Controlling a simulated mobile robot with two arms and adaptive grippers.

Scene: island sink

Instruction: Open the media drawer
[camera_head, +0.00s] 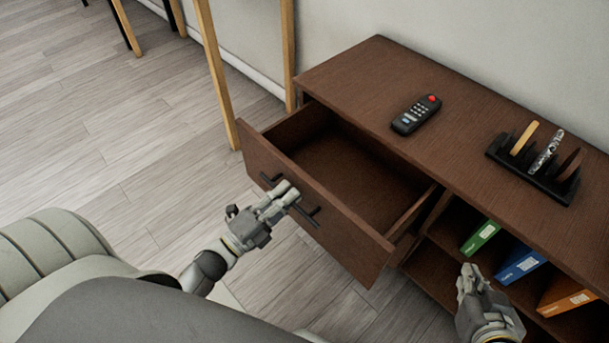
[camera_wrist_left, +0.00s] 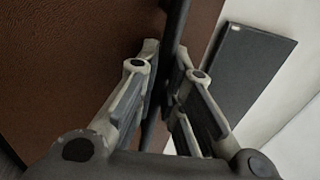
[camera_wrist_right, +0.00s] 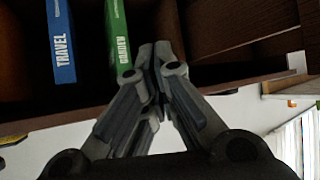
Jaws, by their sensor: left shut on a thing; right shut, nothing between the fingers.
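The media drawer (camera_head: 330,222) is pulled well out of the brown wooden cabinet (camera_head: 365,75), and its inside looks empty. A dark bar handle (camera_head: 308,214) runs across its front. My left gripper (camera_head: 285,196) is shut on the handle; in the left wrist view the fingers (camera_wrist_left: 168,75) close around the dark bar (camera_wrist_left: 172,30). My right gripper (camera_head: 468,275) is shut and empty, beside the open shelf to the right of the drawer.
A black remote (camera_head: 416,114) and a dark rack (camera_head: 535,168) with several upright items rest on the cabinet top. Green (camera_head: 480,237), blue (camera_head: 521,263) and orange (camera_head: 566,294) books stand in the shelf. Wooden legs (camera_head: 222,80) stand left of the cabinet.

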